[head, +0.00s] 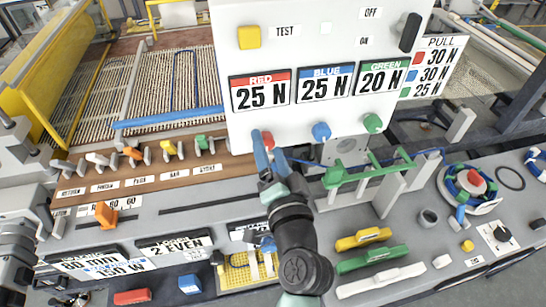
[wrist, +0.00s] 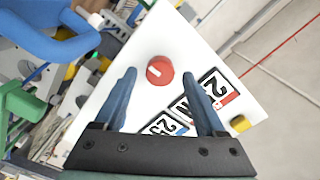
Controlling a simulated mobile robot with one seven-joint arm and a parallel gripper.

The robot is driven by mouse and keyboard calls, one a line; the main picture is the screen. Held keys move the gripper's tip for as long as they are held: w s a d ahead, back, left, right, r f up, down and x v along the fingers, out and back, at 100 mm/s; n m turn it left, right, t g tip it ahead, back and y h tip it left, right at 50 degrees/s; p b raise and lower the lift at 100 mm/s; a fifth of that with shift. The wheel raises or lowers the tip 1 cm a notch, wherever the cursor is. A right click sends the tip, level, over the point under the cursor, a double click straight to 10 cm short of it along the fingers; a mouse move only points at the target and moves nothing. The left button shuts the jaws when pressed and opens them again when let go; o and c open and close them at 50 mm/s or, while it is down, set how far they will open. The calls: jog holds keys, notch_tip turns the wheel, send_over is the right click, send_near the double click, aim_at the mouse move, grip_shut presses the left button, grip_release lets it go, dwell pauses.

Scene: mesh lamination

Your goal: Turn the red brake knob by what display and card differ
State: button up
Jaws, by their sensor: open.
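The white panel (head: 300,55) shows displays reading RED 25 N (head: 262,92), BLUE 25 N (head: 325,85) and GREEN 20 N (head: 382,78). The PULL card (head: 440,52) on its right reads 30 N, 30 N and 25 N from top to bottom, beside small coloured squares. The red knob (head: 268,140) is partly hidden by my gripper (head: 268,148) in the head view. In the wrist view the round red knob (wrist: 159,70) with a white mark appears between the spread fingertips of my gripper (wrist: 158,76), with gaps on both sides. My gripper is open and empty; contact is not visible.
The blue knob (head: 321,130) and green knob (head: 373,122) sit to the right of the red one. A yellow button (head: 249,37) and black switch (head: 410,32) are higher on the panel. A green rack (head: 350,172) stands below, right of my arm.

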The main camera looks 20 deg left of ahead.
jog(key=b+v, duration=0.4)
jog(key=v, duration=0.9)
jog(key=shift+b, duration=0.3)
jog(key=shift+w, duration=0.1)
jog(key=w+d+r+n+t+h, duration=0.2)
jog(key=w+r+t, duration=0.1)
jog(key=r, duration=0.8)
jog(key=w+d+r+n+t+h, duration=0.2)
jog(key=w+r+t, duration=0.1)
jog(key=r, duration=0.8)
jog(key=s+d+r+t+h, duration=0.2)
jog(key=s+r+t+h, duration=0.1)
jog(key=r, duration=0.5)
jog(key=s+d+r+t+h, duration=0.2)
jog(key=s+r+t+h, duration=0.1)
jog(key=r, duration=0.6)
jog(key=shift+s, duration=0.4)
